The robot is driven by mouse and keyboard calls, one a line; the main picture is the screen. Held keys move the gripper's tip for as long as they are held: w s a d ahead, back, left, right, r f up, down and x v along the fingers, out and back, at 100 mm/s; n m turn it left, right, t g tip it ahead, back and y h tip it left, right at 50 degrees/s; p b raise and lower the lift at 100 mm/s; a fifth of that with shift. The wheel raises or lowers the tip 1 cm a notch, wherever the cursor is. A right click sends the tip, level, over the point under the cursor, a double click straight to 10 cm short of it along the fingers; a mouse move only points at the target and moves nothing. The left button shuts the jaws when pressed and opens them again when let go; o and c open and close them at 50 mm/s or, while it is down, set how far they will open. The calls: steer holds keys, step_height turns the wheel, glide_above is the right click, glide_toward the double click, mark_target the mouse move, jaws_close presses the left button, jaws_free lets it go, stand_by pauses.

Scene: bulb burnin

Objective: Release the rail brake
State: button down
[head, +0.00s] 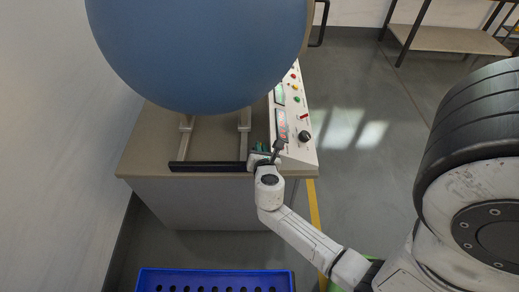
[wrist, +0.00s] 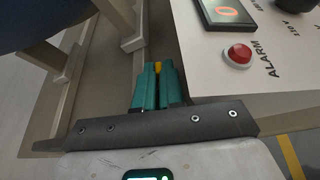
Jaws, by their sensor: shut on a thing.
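My gripper (wrist: 157,88) has teal fingers, shut on a small yellow piece (wrist: 158,67) that shows between their tips in the wrist view. It seems to be the rail brake's handle; the fingers hide most of it. In the head view my gripper (head: 262,150) is at the bench's front edge, between the rails and the control panel, and the brake cannot be made out. Two pale rails (head: 244,122) run back under a large blue sphere (head: 200,50).
The sloped control panel (head: 304,152) stands close to the right of my gripper, with a red alarm button (wrist: 239,54). A dark bar (head: 205,167) crosses the rails' front ends. A blue perforated crate (head: 215,273) is below, in front of the bench (head: 145,150).

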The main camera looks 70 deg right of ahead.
stand_by(0.3)
steer(key=c, duration=1.5)
jaws_free()
steer(key=v, duration=1.1)
steer(key=shift+w+f+p, duration=0.1)
steer(key=shift+p, duration=0.2)
